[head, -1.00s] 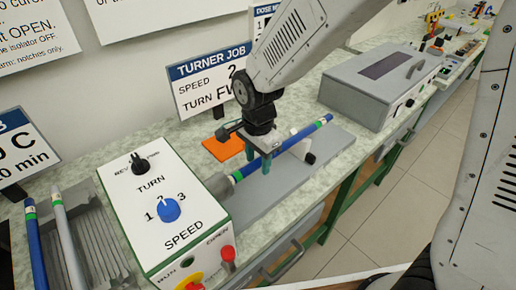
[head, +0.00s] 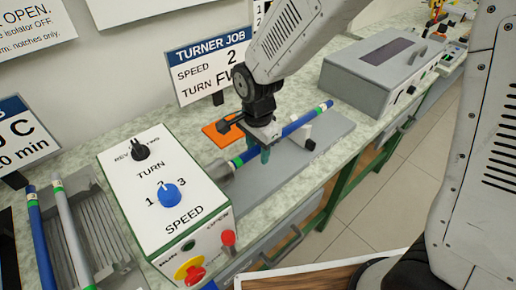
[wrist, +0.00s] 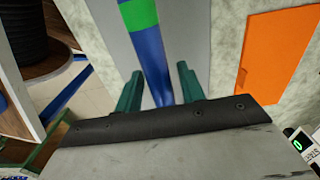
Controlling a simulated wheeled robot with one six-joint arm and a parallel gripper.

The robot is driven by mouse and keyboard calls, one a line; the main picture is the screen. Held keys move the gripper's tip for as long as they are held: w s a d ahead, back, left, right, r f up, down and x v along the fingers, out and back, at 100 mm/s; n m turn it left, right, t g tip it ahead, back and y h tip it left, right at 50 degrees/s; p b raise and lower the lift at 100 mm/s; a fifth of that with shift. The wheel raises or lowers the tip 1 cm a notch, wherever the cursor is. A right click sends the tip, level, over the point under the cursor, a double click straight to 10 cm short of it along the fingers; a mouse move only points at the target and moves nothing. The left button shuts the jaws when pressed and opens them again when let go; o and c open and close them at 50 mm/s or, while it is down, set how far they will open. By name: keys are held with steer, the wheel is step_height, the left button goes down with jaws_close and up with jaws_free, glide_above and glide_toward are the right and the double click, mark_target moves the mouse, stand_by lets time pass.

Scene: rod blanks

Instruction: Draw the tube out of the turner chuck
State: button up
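The blue tube (head: 300,123) with green end bands lies slantwise, its left end at the grey chuck (head: 221,171) on the side of the turner box (head: 165,190). I cannot see how deep it sits in the chuck. My gripper (head: 259,152) is lowered over the tube near the chuck end, with green fingers on either side. In the wrist view the tube (wrist: 149,55) runs between the fingers (wrist: 160,82). A gap shows on its right, and the left finger is close beside it, so the gripper is open.
A white support (head: 307,143) stands near the tube's far end. An orange plate (head: 221,133) lies behind the tube. The turner job sign (head: 211,62) stands behind my arm. A grey box (head: 385,75) is farther right. A rack with tubes (head: 95,235) is at left.

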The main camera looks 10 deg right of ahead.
steer(key=c, duration=0.5)
steer(key=shift+w+d+r, duration=0.1)
steer(key=shift+w+d, duration=0.5)
steer(key=shift+d, duration=0.3)
steer(key=shift+w+d+f, duration=0.1)
steer(key=shift+w+d, duration=0.5)
steer(key=shift+d, duration=0.25)
steer(key=shift+w+d+r, duration=0.1)
steer(key=shift+w+d, duration=0.5)
steer(key=shift+d, duration=0.3)
steer(key=shift+r, duration=0.1)
steer(key=shift+r, duration=4.45)
